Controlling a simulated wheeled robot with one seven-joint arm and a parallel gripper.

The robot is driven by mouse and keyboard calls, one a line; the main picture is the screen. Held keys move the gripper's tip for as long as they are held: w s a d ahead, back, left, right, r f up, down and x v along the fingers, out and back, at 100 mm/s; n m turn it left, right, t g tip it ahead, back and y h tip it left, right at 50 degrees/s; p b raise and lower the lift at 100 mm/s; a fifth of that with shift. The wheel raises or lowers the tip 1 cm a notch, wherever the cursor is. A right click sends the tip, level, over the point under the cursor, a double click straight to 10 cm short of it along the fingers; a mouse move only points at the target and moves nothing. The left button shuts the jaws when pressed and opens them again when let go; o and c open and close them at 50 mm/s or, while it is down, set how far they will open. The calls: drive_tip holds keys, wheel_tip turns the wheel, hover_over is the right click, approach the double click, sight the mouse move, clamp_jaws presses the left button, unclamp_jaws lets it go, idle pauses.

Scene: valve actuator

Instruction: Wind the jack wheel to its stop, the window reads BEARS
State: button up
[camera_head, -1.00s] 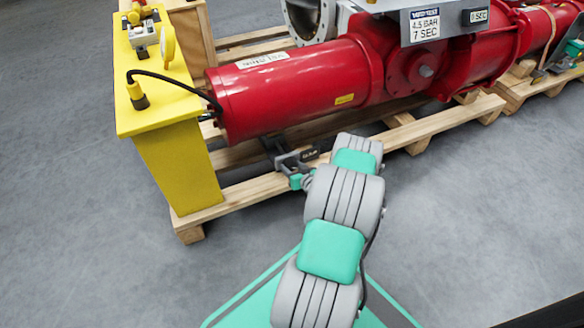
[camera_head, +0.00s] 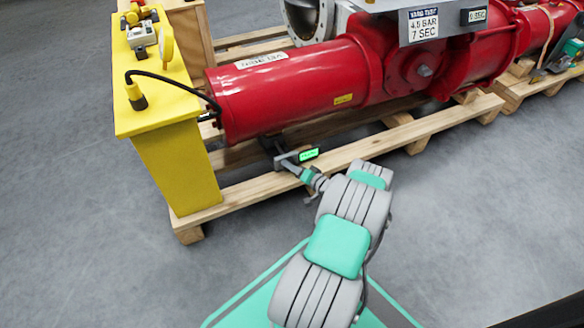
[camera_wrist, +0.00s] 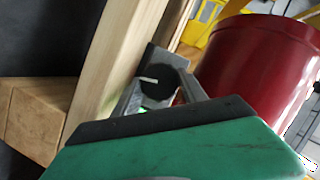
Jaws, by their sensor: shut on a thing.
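The jack stands under the left end of the red actuator (camera_head: 300,85), by the pallet's front board. Its small window (camera_head: 308,155) is lit green in the head view; its lettering is too small to read. The jack wheel (camera_wrist: 158,90) shows in the wrist view as a dark round disc with a white mark, between my fingers. My gripper (camera_head: 291,164) is shut on the wheel and reaches in from the front right. In the head view the wheel is mostly hidden by the gripper.
The wooden pallet (camera_head: 250,193) runs beneath the actuator, close beside my gripper. A yellow pedestal (camera_head: 175,165) with a gauge and a black cable stands at the left. The grey floor in front is clear.

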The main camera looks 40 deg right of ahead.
drive_tip(key=shift+m, duration=0.3)
idle(0.4)
drive_tip(key=o, duration=1.4)
drive_tip(key=shift+c, duration=0.2)
